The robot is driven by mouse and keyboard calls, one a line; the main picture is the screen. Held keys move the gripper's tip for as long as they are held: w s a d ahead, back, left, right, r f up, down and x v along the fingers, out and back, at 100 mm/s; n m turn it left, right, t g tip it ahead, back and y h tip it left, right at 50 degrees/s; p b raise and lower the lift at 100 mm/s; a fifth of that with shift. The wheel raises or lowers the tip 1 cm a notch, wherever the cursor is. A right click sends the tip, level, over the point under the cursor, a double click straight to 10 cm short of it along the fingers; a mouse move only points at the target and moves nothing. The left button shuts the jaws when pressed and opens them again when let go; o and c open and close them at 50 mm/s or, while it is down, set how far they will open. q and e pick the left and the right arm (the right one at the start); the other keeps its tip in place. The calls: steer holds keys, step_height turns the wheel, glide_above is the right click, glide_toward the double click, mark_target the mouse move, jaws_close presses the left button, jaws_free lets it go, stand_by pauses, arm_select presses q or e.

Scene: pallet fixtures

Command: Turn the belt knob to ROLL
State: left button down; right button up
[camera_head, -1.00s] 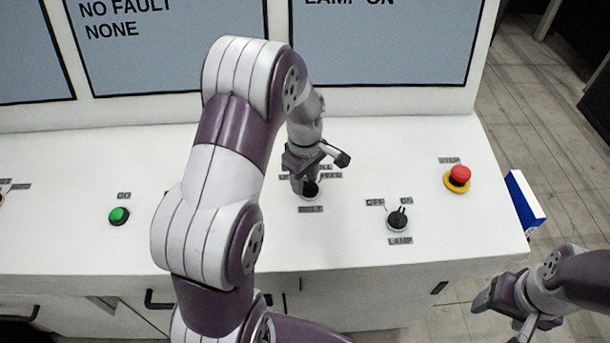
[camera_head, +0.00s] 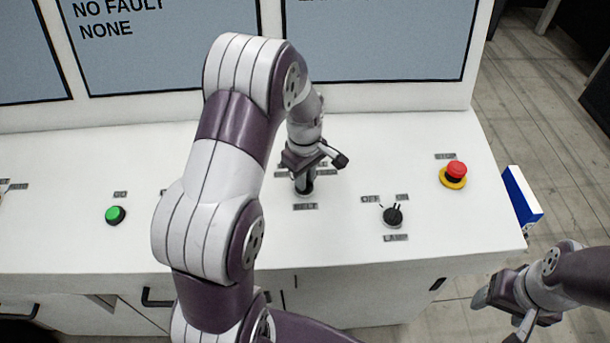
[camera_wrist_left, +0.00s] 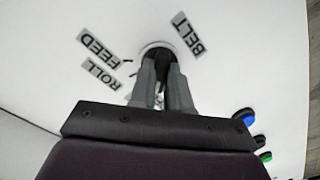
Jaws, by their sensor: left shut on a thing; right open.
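The belt knob (camera_wrist_left: 161,54) is black and sits on a round base on the white panel, in the wrist view between the BELT label (camera_wrist_left: 188,33) and the FEED (camera_wrist_left: 98,49) and ROLL (camera_wrist_left: 102,73) labels. My left gripper (camera_wrist_left: 163,75) points down at the panel and is shut on the knob; the fingers hide most of it, so I cannot read its setting. In the head view my left gripper (camera_head: 304,186) stands just above the BELT label (camera_head: 305,206). My right gripper (camera_head: 500,312) is open and empty, beyond the panel's front right.
The lamp knob (camera_head: 393,216) is to the right of the belt knob. A red stop button (camera_head: 455,170) on a yellow base is farther right. A green GO button (camera_head: 116,215) is at left. Screens (camera_head: 385,40) rise behind the panel. A blue-white box (camera_head: 522,197) is at the right edge.

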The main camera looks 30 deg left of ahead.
arm_select(q)
steer(key=m, duration=0.6)
steer(key=shift+w+r, duration=0.1)
steer(key=shift+r, duration=0.05)
steer(key=m, duration=0.4)
steer(key=shift+a+m, duration=0.1)
steer(key=shift+m, duration=0.3)
steer(key=shift+w+r, duration=0.1)
steer(key=c, duration=1.3)
jaws_free()
steer(key=shift+o, duration=1.1)
